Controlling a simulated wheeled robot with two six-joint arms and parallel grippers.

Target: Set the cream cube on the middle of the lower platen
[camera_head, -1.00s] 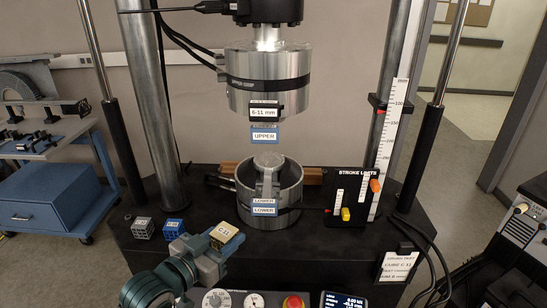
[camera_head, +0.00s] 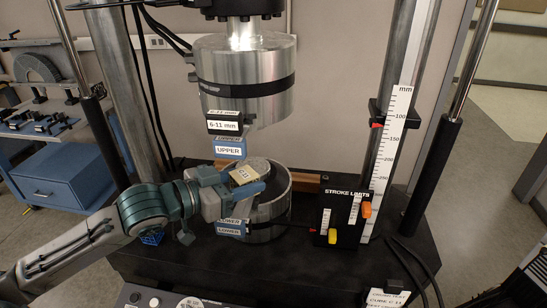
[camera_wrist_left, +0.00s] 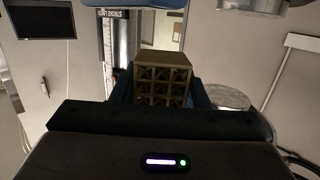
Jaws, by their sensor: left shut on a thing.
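The cream cube (camera_head: 245,176), marked C-11, is held in my left gripper (camera_head: 243,186), which is shut on it. In the head view the cube is in front of the lower platen (camera_head: 258,164) and overlaps its near side. Cube and gripper hide part of the platen's top. In the left wrist view the cube's open lattice face (camera_wrist_left: 162,82) shows between the fingers. The round platen (camera_wrist_left: 228,97) is to the right of the cube there, apart from it in the picture. My right gripper is in neither view.
The upper grip (camera_head: 240,75) hangs above the platen with a clear gap. The lower cylinder (camera_head: 272,212) bears blue labels. A stroke-limits panel (camera_head: 338,212) and a ruler (camera_head: 388,150) stand to the right. A blue cube (camera_head: 152,238) is partly hidden by my left arm.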

